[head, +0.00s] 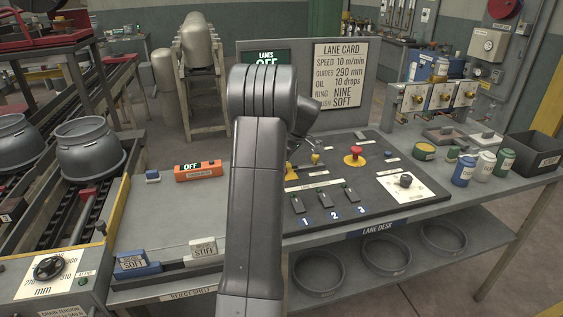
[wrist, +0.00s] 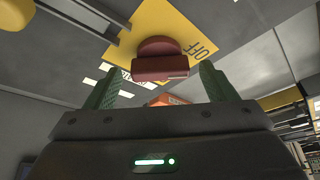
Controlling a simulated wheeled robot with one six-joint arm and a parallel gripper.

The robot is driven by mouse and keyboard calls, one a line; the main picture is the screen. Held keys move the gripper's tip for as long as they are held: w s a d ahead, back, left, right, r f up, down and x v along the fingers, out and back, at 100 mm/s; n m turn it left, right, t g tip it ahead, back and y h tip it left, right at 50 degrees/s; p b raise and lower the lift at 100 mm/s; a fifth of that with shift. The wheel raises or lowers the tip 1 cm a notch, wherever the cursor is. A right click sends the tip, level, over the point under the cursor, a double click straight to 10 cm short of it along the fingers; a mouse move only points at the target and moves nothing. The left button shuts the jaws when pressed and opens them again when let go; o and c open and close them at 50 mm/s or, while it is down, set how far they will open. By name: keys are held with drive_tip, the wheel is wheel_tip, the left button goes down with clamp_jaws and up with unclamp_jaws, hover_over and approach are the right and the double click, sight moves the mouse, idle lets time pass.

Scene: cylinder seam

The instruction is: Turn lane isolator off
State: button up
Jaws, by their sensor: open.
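A red rotary handle (wrist: 160,62) sits on a yellow plate (wrist: 205,22) in the wrist view. The plate carries an OFF mark at the right of the handle. The handle's bar lies level across the picture. My gripper (wrist: 157,73) is open, with one green-padded finger at each side of the handle and a visible gap on both sides. How deep the handle sits between the fingers I cannot tell. In the head view my arm hides the handle and most of the gripper; a bit of yellow (head: 291,176) shows beside the arm.
The lane desk panel (head: 330,222) holds several switches, a red mushroom button (head: 356,151) and a knob (head: 405,180). An orange box reading OFF (head: 197,171) lies left of my arm. Cans (head: 463,170) stand at the right.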

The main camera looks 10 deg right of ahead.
drive_tip(key=shift+r, duration=0.1)
drive_tip(key=v, duration=1.3)
drive_tip(key=shift+d+r, duration=0.2)
drive_tip(key=shift+r, duration=0.05)
drive_tip(key=shift+s+f, duration=0.1)
drive_tip(key=shift+f, duration=0.05)
drive_tip(key=x, duration=1.3)
drive_tip(key=shift+a+f, duration=0.25)
